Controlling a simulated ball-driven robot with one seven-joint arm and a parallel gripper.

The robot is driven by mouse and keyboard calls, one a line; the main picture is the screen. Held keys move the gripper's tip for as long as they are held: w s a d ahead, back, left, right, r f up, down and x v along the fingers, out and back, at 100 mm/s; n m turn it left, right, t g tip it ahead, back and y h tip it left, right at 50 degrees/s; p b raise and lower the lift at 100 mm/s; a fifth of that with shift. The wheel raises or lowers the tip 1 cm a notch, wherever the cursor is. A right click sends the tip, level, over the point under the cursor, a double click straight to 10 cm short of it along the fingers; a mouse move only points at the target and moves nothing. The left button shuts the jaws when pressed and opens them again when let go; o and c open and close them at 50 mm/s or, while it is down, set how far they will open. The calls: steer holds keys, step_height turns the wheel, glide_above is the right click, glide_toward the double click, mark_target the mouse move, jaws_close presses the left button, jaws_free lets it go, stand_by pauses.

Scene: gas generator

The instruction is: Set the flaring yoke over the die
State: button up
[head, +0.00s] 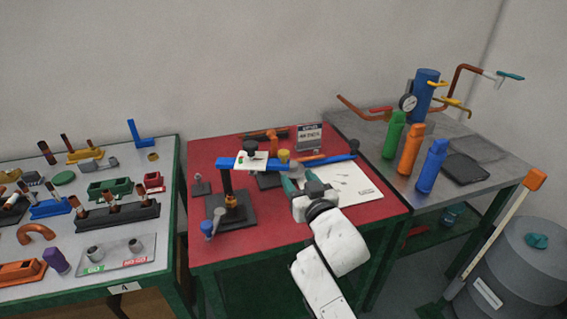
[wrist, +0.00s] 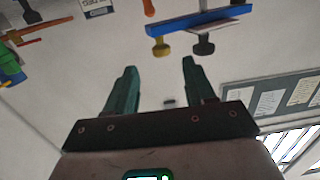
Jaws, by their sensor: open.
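A long blue bar (head: 315,162) crosses the middle of the red table, raised on a black post at its left. A yellow knob (head: 284,156) and a black knob stand along it. An orange T-shaped piece (head: 273,142) is at the table's back. An orange-brass part (head: 232,200) sits on a black base. I cannot tell which of these is the flaring yoke or the die. My gripper (head: 302,182) has teal fingers, is open, and is in front of the bar. In the wrist view (wrist: 160,85), nothing is between the fingers; the blue bar (wrist: 205,22) is beyond them.
A white sheet (head: 360,186) lies right of my gripper. Green, orange and blue bottles (head: 410,150) stand on the right table. The left table holds several fittings and trays (head: 118,213).

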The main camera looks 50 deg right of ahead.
mark_target(284, 151)
steer(key=shift+t, duration=0.3)
steer(key=x, duration=0.3)
steer(key=r+p+x, duration=0.1)
steer(key=x, duration=0.7)
steer(key=shift+w+d+r, duration=0.1)
steer(key=shift+d+r, duration=0.1)
steer(key=shift+r, duration=0.15)
jaws_close()
